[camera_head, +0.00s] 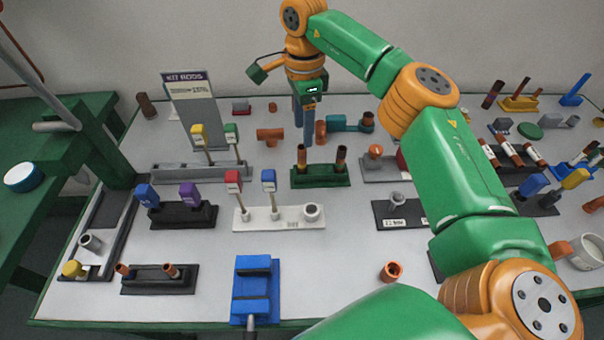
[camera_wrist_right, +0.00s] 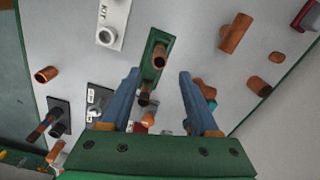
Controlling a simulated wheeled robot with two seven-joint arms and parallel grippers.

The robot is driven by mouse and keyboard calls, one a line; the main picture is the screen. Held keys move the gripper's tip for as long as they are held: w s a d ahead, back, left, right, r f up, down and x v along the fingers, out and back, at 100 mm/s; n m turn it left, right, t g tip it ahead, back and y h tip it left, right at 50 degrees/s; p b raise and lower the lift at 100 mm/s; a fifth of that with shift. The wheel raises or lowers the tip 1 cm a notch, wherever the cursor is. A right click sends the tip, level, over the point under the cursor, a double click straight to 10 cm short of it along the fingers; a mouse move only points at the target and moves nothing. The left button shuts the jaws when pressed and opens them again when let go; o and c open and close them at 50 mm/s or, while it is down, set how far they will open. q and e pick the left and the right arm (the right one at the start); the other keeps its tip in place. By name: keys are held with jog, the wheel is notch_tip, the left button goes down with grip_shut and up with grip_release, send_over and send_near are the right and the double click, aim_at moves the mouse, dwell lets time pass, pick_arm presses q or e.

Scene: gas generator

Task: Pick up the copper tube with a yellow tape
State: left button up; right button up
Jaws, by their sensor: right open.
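My right gripper (camera_head: 303,132) points down, open and empty, over the back middle of the table, behind the green holder (camera_head: 320,178). Two copper tubes stand in that holder, a left one (camera_head: 302,157) and a right one (camera_head: 341,158). In the right wrist view, the holder (camera_wrist_right: 155,72) and its tubes (camera_wrist_right: 159,55) (camera_wrist_right: 144,97) appear between the open fingers (camera_wrist_right: 160,76), apart from them. I cannot make out yellow tape on either tube. Other copper tubes (camera_head: 508,150) with pale bands lie on a rack at the right. My left gripper is not in view.
Loose copper fittings (camera_head: 270,134) and a teal part (camera_head: 340,123) lie near the gripper. A white holder (camera_head: 284,218), a blue vise (camera_head: 254,285) and a black holder (camera_head: 160,280) stand nearer the front. A sign (camera_head: 194,100) stands at the back left. My right arm covers part of the right side.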

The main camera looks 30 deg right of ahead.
aim_at(302, 147)
notch_tip(302, 147, down, 2)
jog(key=shift+w+d+f+b, duration=0.1)
jog(key=shift+w+b, duration=0.05)
jog(key=shift+b, duration=0.25)
jog(key=shift+f, duration=0.2)
jog(key=f, duration=0.1)
jog(key=f+p, duration=0.1)
jog(key=f, duration=0.1)
jog(key=f+p, duration=0.1)
jog(key=f, duration=0.1)
jog(key=shift+s+a+f, duration=0.1)
jog(key=shift+s+a, duration=0.15)
jog(key=shift+s, duration=0.05)
jog(key=shift+w+f, duration=0.1)
jog(key=shift+f, duration=0.35)
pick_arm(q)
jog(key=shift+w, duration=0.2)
pick_arm(e)
grip_shut()
